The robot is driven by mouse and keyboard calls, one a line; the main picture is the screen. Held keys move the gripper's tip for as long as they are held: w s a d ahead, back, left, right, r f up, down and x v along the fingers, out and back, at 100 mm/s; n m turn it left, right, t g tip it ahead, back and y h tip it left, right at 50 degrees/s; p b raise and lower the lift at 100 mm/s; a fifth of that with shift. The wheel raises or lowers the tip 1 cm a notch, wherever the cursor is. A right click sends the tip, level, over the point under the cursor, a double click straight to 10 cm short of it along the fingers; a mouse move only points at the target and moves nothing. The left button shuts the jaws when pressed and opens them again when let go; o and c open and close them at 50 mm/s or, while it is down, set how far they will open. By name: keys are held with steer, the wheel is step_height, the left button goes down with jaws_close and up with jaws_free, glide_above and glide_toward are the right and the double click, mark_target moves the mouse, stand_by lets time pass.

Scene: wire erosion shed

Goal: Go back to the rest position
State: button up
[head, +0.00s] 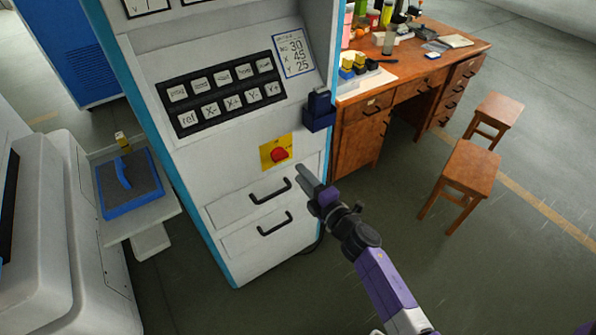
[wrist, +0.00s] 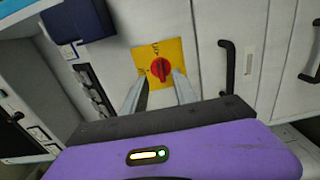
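My gripper (head: 306,180) is at the end of my purple and black arm, in front of the white control cabinet (head: 225,165). In the wrist view, the two grey fingers of my gripper (wrist: 158,92) stand apart with nothing between them. Beyond them is a red rotary knob (wrist: 161,69) on a yellow plate (wrist: 146,57). In the head view the red knob (head: 279,155) sits just up and left of the fingertips. The fingers look apart from the knob, though the exact gap is hard to tell.
Below the knob are drawers with black handles (head: 270,192). A dark blue holder (head: 319,110) juts from the cabinet's right side. A wooden desk (head: 362,135) and stools (head: 463,175) stand right. A blue tray (head: 112,202) is on the left. Open floor lies at right.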

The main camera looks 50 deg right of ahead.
stand_by(0.7)
steer(key=s+a+r+m+h, duration=0.1)
steer(key=s+a+r+m, duration=0.25)
steer(key=r+m, duration=0.25)
steer(key=s+a+r+m+g+y, duration=0.1)
steer(key=s+a+r+m+y, duration=0.1)
steer(key=s+a, duration=0.4)
steer(key=s+a+r+m+y+b, duration=0.1)
steer(key=s+a+m+y, duration=0.1)
steer(key=s+a, duration=0.5)
steer(key=s+a+r+m+g+y, duration=0.1)
steer(key=s+a+m, duration=0.3)
steer(key=s, duration=1.1)
steer(key=a+r+y, duration=0.1)
steer(key=a, duration=0.2)
steer(key=shift+s+a+r+m+g+b, duration=0.25)
steer(key=shift+r+m+g+b, duration=0.05)
steer(key=shift+b, duration=0.1)
